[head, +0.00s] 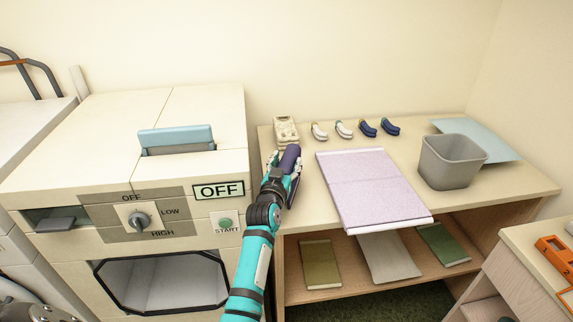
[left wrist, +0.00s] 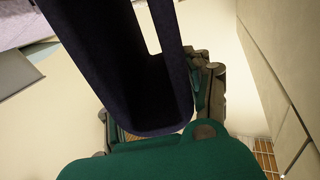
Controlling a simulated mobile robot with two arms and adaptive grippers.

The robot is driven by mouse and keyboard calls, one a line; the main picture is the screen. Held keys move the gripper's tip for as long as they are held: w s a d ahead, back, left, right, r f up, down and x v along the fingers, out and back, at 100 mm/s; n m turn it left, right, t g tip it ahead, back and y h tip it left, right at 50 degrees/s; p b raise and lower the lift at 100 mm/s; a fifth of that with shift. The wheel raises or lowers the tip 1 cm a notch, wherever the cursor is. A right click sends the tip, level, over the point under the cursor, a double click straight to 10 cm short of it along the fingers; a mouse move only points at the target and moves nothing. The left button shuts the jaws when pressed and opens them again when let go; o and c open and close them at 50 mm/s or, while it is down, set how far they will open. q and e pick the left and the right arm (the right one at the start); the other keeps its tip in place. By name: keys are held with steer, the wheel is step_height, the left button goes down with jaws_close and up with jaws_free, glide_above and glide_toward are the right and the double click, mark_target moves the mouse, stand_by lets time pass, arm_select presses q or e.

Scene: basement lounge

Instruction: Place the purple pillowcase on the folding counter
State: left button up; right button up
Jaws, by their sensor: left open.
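The purple pillowcase (head: 291,158) is a dark purple folded piece on the left end of the folding counter (head: 308,205), a pale tabletop along the wall. My left gripper (head: 283,165) is open right at the pillowcase, over the counter's left end. In the left wrist view the dark purple cloth (left wrist: 105,70) fills the middle as a bent fold between the open fingers of my left gripper (left wrist: 160,105). The gripper hides part of the pillowcase in the head view, and I cannot tell whether the cloth rests fully on the counter.
A lavender cloth (head: 370,190) lies mid-counter and overhangs the front. A grey bin (head: 450,163), a light blue sheet (head: 497,150), a pale patterned block (head: 285,131) and several small rolls stand near. A cream machine (head: 160,180) is close on the left.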

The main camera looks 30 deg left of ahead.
arm_select(q)
steer(key=shift+o, duration=1.4)
steer(key=shift+s+d+r, duration=0.1)
steer(key=shift+s+r, duration=0.05)
steer(key=shift+s, duration=0.05)
steer(key=shift+w, duration=0.1)
steer(key=b+v, duration=0.1)
steer(key=v, duration=0.6)
steer(key=shift+s, duration=0.25)
